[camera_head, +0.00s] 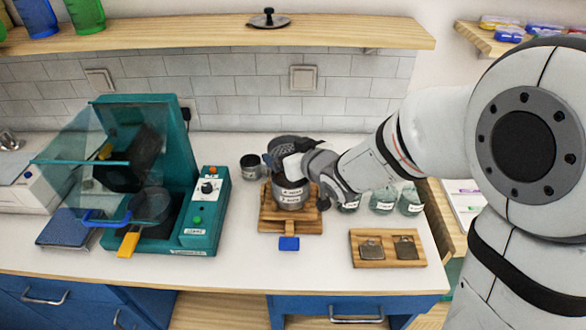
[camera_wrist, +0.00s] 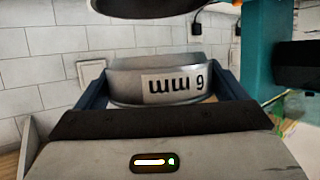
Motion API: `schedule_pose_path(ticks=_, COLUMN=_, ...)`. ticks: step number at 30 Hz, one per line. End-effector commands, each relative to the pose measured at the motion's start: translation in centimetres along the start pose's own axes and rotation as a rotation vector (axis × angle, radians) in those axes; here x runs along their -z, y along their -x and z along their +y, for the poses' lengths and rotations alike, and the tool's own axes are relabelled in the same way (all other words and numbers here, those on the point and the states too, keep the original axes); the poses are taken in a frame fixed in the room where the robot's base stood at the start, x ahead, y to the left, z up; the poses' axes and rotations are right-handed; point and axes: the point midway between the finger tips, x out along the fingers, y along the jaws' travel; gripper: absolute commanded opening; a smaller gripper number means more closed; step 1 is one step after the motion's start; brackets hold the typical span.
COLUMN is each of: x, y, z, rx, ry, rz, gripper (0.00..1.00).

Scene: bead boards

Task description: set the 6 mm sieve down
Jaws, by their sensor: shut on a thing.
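My gripper (camera_head: 291,152) is shut on the 6 mm sieve (camera_head: 287,143), a grey round ring with mesh, with one dark blue finger on each side. In the wrist view the sieve (camera_wrist: 125,72) fills the space between the fingers, and its label reads upside down there. In the head view it is above a grey stack with white labels (camera_head: 290,198) on a wooden stand (camera_head: 268,224). My gripper hides much of the gap between them, so I cannot tell whether they touch. A dark round edge (camera_wrist: 150,6) shows beyond the sieve in the wrist view.
A teal machine (camera_head: 203,228) with a clear hood stands left. A dark cup (camera_head: 251,167) is behind the stand, and glass jars (camera_head: 383,200) stand to its right. A wooden tray (camera_head: 388,263) with two metal pieces lies front right.

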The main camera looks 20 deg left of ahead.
Motion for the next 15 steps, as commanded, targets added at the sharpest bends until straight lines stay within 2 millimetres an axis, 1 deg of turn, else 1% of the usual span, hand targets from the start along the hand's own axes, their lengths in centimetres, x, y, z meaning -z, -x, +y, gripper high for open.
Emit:
schedule_pose_path(ticks=9, x=-4.0, y=-1.7, z=0.1, rx=0.0, ry=-0.001, rz=-0.001, gripper=0.68)
schedule_pose_path(ticks=12, x=-4.5, y=-1.9, z=0.1, rx=-0.002, ry=-0.002, rz=0.0, gripper=0.68)
schedule_pose_path(ticks=15, x=-4.6, y=-1.8, z=0.1, rx=-0.002, ry=-0.002, rz=-0.002, gripper=0.68)
